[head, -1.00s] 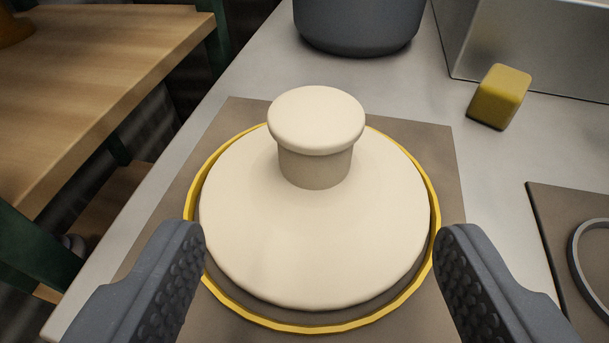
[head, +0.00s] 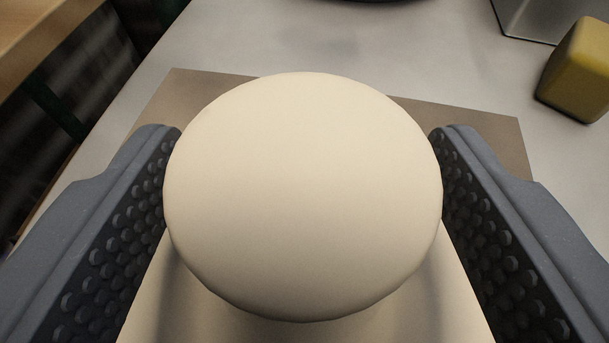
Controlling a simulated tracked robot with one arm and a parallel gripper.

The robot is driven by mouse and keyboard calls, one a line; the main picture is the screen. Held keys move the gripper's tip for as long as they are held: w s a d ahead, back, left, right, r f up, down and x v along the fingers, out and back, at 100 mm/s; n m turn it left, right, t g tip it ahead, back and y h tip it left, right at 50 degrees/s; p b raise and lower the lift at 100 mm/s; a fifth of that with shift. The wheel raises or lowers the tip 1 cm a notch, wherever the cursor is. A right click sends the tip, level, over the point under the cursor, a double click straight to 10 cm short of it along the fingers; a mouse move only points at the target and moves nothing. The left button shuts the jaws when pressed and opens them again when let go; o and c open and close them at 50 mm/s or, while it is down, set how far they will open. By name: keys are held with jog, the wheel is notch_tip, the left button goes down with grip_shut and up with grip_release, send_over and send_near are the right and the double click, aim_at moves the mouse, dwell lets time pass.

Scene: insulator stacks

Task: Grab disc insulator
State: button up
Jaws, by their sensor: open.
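The cream disc insulator (head: 305,190) fills the middle of the head view. Its round top knob is close to the camera and hides most of the wide disc below. Part of the lower body shows at the bottom of the picture. My gripper (head: 305,140) is open, with one dark studded finger on each side of the knob. The fingers appear close to the knob's left and right edges; I cannot tell whether they touch it. The yellow ring around the disc is hidden now.
A brown mat (head: 468,130) lies under the insulator on the grey tabletop (head: 300,45). A yellow block (head: 578,72) and a metal box (head: 525,22) stand at the upper right. A wooden table (head: 45,35) is at the upper left.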

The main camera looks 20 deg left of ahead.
jog(key=shift+w+a+f, duration=0.1)
jog(key=shift+w+f, duration=0.05)
jog(key=shift+w, duration=0.05)
grip_shut()
jog(key=shift+r+p, duration=0.85)
jog(key=shift+r, duration=1.25)
jog(key=s+d+b, duration=0.2)
jog(key=s+d, duration=0.5)
jog(key=s, duration=0.7)
jog(key=shift+d+r, duration=0.2)
jog(key=shift+r, duration=0.25)
